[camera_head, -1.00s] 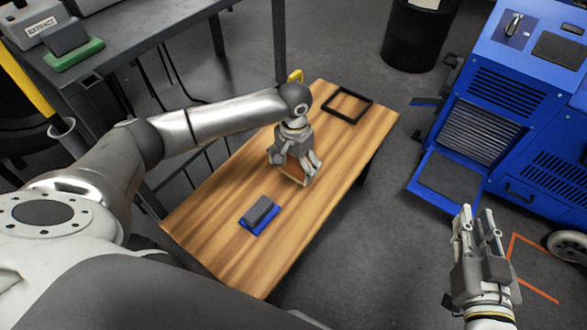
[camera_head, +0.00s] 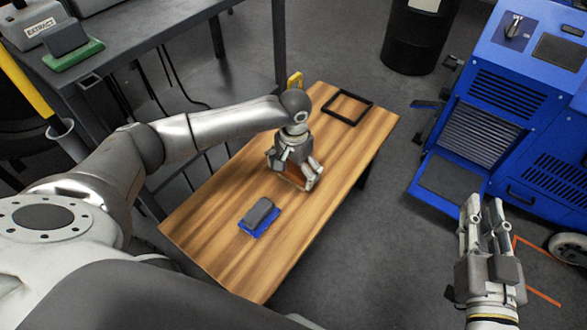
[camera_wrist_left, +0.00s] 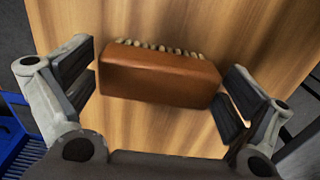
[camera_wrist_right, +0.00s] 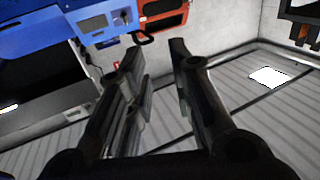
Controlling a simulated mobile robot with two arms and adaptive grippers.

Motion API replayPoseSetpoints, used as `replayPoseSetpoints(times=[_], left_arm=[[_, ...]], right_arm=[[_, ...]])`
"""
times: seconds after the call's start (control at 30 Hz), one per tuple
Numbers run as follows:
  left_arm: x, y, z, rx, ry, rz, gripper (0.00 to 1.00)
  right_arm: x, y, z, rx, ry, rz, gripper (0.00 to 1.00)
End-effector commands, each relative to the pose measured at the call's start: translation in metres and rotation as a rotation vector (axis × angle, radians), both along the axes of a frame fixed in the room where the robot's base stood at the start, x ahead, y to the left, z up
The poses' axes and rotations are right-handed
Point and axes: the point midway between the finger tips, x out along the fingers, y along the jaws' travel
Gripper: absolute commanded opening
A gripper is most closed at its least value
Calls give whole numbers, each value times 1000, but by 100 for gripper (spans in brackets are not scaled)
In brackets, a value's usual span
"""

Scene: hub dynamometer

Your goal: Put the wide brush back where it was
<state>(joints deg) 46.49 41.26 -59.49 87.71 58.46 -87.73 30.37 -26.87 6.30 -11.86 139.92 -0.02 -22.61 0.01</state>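The wide brush, a brown block with pale bristles along one side, lies on the wooden table (camera_head: 215,225). In the left wrist view the brush (camera_wrist_left: 160,75) sits lengthwise between the fingers of my left gripper (camera_wrist_left: 160,92). The pads are beside its two ends, with narrow gaps that look free of contact. In the head view my left gripper (camera_head: 296,175) is low over the table and mostly hides the brush. My right gripper (camera_head: 483,205) is open and empty, off the table at the right; its parted fingers show in the right wrist view (camera_wrist_right: 155,60).
An empty black frame (camera_head: 330,116) lies at the table's far end. A dark grey block (camera_head: 260,212) sits on a blue pad (camera_head: 262,232) on the near part. A grey bench (camera_head: 150,30) stands at left, a blue machine (camera_head: 510,110) at right, a black drum (camera_head: 415,40) behind.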

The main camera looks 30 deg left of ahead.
Motion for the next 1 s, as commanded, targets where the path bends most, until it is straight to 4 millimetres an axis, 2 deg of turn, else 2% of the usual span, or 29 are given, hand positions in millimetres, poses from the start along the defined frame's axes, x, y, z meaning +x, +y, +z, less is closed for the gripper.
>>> replayPoseSetpoints(times=[0.37, 0.47, 0.77, 1.0], left_arm=[[0, 0, 1, 0, -1, 0, 100], [0, 0, 7, 1, -1, 1, 100], [0, 0, 34, 0, -1, 0, 100], [0, -1, 57, 0, -1, 0, 100]], right_arm=[[0, 0, 1, 2, -8, 0, 21], [0, 0, 4, 3, -15, 0, 21], [-12, -11, -46, -65, 254, -17, 21], [-33, -22, -84, -118, 478, -32, 21]])
